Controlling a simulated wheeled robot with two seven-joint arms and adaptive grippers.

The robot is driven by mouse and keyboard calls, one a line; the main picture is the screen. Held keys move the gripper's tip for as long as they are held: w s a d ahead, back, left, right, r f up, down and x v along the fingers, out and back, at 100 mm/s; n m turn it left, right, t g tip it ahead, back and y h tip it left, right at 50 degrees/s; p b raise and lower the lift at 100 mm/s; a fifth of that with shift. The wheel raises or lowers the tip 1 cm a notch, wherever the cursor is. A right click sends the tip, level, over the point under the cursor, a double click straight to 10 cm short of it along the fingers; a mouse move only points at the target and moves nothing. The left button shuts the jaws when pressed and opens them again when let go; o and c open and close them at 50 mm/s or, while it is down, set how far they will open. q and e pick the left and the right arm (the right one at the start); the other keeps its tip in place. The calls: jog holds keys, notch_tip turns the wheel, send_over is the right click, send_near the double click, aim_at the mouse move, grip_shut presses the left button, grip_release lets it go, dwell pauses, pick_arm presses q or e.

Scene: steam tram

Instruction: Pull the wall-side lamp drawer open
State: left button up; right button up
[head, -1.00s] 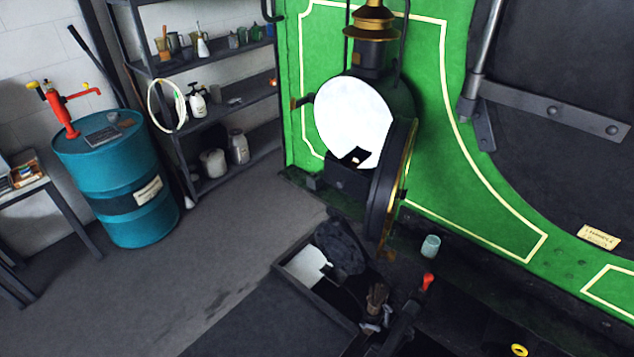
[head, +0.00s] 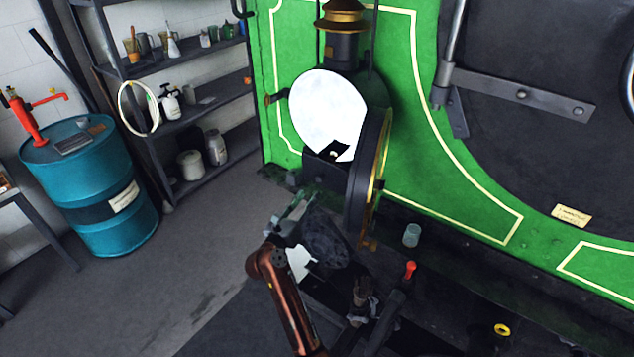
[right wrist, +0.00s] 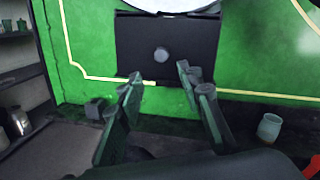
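The lamp is fixed to the green tram front, with a white round reflector (head: 328,108) and a brass-rimmed door (head: 370,170) swung open. Below the reflector is a dark box-like drawer front (head: 322,172). In the right wrist view the drawer front (right wrist: 138,45) faces me, flat and black, with a round grey knob (right wrist: 161,55) at its middle. My right gripper (right wrist: 160,74) is open and empty, its fingers apart on either side of and below the knob, not visibly touching it. In the head view the gripper (head: 298,203) is small below the lamp. My left gripper is out of view.
A glass jar (head: 412,235) and a red-topped handle (head: 410,270) stand to the right. A blue drum (head: 85,175) and shelves (head: 205,105) are at left.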

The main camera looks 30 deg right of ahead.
aim_at(319, 179)
jog(key=shift+m+g+y, duration=0.3)
jog(key=shift+m, duration=0.6)
jog(key=x, duration=0.2)
jog(key=r+x, duration=0.1)
jog(key=x, duration=0.2)
jog(key=p+x, duration=0.1)
jog(key=x, duration=0.1)
jog(key=shift+w+d+r, duration=0.1)
jog(key=shift+d+r, duration=0.1)
jog(key=shift+r, duration=0.1)
jog(key=shift+c, duration=0.4)
grip_shut()
